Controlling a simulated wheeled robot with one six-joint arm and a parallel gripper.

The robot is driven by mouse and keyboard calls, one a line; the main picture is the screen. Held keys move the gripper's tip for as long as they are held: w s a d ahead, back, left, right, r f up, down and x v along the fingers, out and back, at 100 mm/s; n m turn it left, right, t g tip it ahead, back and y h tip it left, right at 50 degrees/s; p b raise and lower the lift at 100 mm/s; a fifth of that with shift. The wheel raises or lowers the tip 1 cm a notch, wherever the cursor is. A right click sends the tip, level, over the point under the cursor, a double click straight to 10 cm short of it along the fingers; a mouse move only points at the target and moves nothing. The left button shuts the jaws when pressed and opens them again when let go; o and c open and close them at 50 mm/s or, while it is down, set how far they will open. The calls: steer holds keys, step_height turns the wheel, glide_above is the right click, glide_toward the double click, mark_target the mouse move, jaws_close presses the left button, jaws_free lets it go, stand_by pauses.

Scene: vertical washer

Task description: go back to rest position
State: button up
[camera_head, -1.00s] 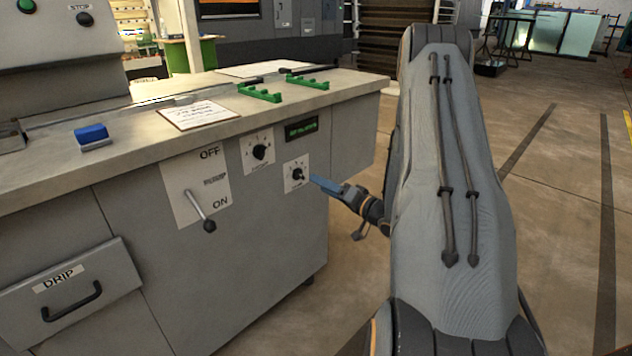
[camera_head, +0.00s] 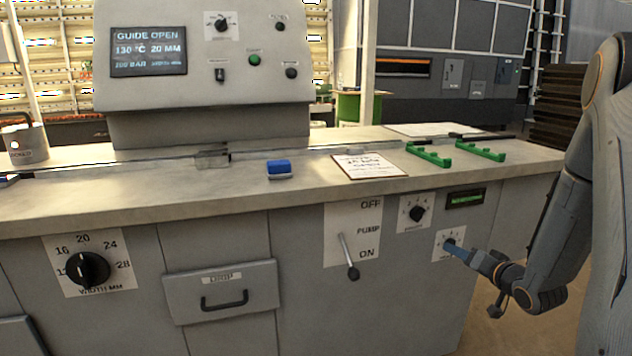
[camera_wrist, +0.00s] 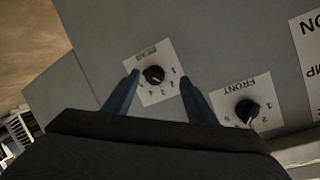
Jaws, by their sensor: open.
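My gripper (camera_head: 462,251) is at the right of the machine's front panel, close to the lower right small black dial on its white plate. In the wrist view the blue fingers (camera_wrist: 157,95) are spread apart, with the small black dial (camera_wrist: 153,75) between and beyond them. The fingers look empty. Whether they touch the panel cannot be told. My arm comes in from the right edge of the head view.
The front panel has a second dial (camera_head: 417,213), a pump lever (camera_head: 348,258), a drip drawer (camera_head: 222,291) and a width dial (camera_head: 88,269). A blue block (camera_head: 279,168) and green brackets (camera_head: 480,151) are on the worktop (camera_head: 120,190). Floor is open right of the machine.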

steer(key=s+a+r+n+g, duration=0.2)
steer(key=s+a+r+g, duration=0.15)
steer(key=s+a, duration=0.7)
steer(key=s+a+r+n+g+h, duration=0.1)
steer(key=s+a+r+n+g, duration=0.3)
steer(key=s+a, duration=0.65)
steer(key=s+a+r+n+g, duration=0.1)
steer(key=s+a+r+g, duration=0.2)
steer(key=s+a+g, duration=0.55)
steer(key=s+a+r+t+p, duration=0.1)
steer(key=s+a+r+t, duration=0.15)
steer(key=s, duration=0.45)
steer(key=d+r+m+h+p, duration=0.1)
steer(key=d+r+p, duration=0.7)
steer(key=p, duration=0.8)
steer(key=shift+s+d+r+m+g, duration=0.15)
steer(key=shift+d+m+g, duration=0.2)
steer(key=shift+d+m, duration=0.15)
